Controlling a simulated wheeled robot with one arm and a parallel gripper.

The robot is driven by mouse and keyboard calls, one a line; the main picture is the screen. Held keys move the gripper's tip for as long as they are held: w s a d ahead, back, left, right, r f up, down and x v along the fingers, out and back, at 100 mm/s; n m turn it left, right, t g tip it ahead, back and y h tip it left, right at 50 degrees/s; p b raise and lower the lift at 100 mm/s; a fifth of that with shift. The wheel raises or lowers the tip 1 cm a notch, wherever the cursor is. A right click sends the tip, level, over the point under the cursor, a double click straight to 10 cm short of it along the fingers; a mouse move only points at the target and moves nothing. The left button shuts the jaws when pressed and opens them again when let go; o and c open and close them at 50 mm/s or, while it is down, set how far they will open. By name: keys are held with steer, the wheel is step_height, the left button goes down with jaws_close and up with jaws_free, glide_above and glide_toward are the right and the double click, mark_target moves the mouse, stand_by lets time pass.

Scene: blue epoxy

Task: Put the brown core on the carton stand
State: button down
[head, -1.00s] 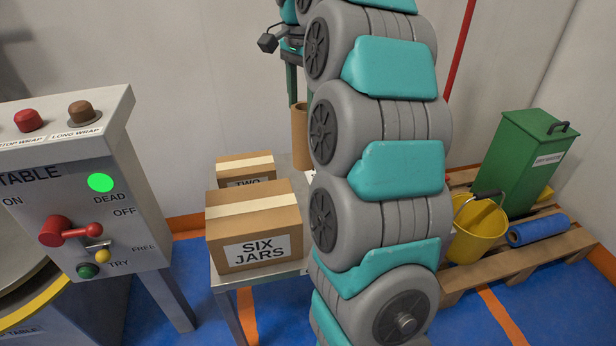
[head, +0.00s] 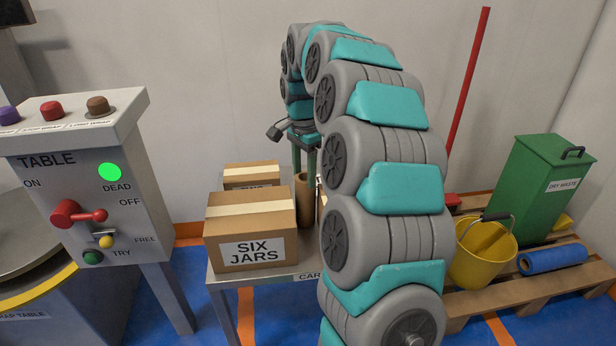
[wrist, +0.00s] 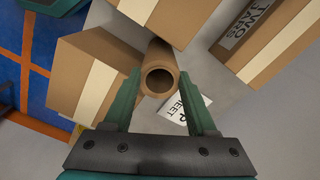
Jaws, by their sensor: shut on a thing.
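The brown core (head: 304,200) is an upright hollow tube. In the wrist view its open end (wrist: 160,77) faces me between the two green fingers of my gripper (wrist: 160,105). My gripper (head: 304,160) is shut on the core's upper part. The core is over the carton stand (head: 300,270), a grey table whose front label is partly hidden by my arm. The core's lower end is between cartons; I cannot tell whether it touches the stand top.
The SIX JARS carton (head: 250,230) stands front left on the stand, a smaller carton (head: 250,175) behind it. The wrist view shows a TWO JARS carton (wrist: 265,45) close to the core. A control box (head: 90,185) is left; a pallet with a yellow bucket (head: 483,250) and green bin (head: 540,190) is right.

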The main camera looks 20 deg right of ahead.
steer(key=shift+f, duration=0.25)
steer(key=shift+c, duration=1)
jaws_free()
step_height(320, 180, up, 12)
steer(key=shift+b, duration=0.4)
steer(key=shift+r, duration=0.1)
